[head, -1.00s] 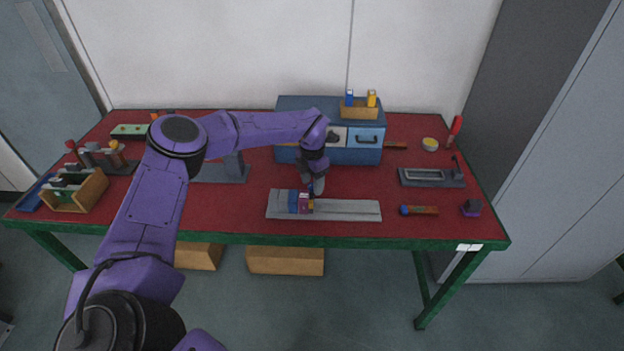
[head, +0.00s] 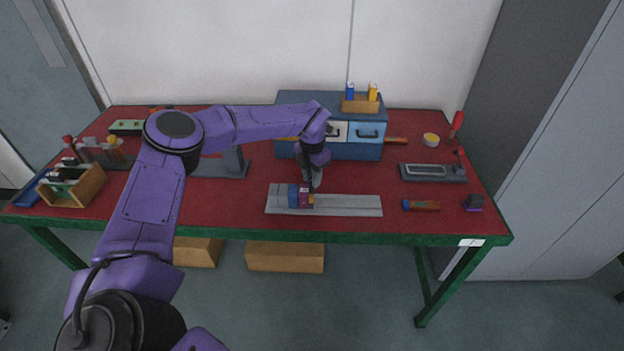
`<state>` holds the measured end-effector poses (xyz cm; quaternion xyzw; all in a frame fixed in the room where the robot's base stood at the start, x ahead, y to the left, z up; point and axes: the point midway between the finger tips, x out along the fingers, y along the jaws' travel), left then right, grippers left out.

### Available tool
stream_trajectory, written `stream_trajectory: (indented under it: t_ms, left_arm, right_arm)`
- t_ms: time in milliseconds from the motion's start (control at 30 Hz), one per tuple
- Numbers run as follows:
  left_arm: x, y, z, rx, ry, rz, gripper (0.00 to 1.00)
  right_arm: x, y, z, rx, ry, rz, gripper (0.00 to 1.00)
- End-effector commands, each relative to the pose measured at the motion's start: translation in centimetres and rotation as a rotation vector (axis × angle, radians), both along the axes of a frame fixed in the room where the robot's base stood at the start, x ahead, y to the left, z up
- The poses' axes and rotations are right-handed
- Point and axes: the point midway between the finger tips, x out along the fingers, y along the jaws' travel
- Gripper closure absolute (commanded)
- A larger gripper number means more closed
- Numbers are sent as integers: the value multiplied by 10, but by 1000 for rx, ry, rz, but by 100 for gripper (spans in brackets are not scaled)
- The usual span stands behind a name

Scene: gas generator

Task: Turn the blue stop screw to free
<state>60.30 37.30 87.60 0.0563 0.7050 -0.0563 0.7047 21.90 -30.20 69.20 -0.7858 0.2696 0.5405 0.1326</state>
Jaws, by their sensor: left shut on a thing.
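In the head view, a grey flat rail or plate (head: 348,206) lies near the front edge of the red table. A small block assembly with blue (head: 292,197) and purple-red (head: 305,201) parts and a small yellow part sits on its left half. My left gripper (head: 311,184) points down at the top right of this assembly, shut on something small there. The fingers and the blocks are too small to make out clearly, and I cannot tell the blue stop screw apart. My right gripper is not in view.
A blue cabinet (head: 345,152) with drawers stands behind, bearing a wooden holder (head: 360,105). A wooden tool box (head: 80,187) is at the left.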

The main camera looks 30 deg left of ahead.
Motion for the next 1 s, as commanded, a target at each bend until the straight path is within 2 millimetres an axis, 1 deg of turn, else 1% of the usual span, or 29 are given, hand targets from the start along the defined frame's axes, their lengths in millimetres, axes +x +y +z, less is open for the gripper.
stream_trajectory:
  t_ms: [33,500,800,1000]
  left_arm:
    - [0,0,-4,1,-2,37,100]
    - [1,0,-4,0,-3,468,100]
    - [1,0,-2,0,-3,671,100]
    - [1,0,-1,0,-3,747,100]
  right_arm:
    - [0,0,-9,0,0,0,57]
    - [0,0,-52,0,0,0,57]
    - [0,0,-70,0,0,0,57]
    - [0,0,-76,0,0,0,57]
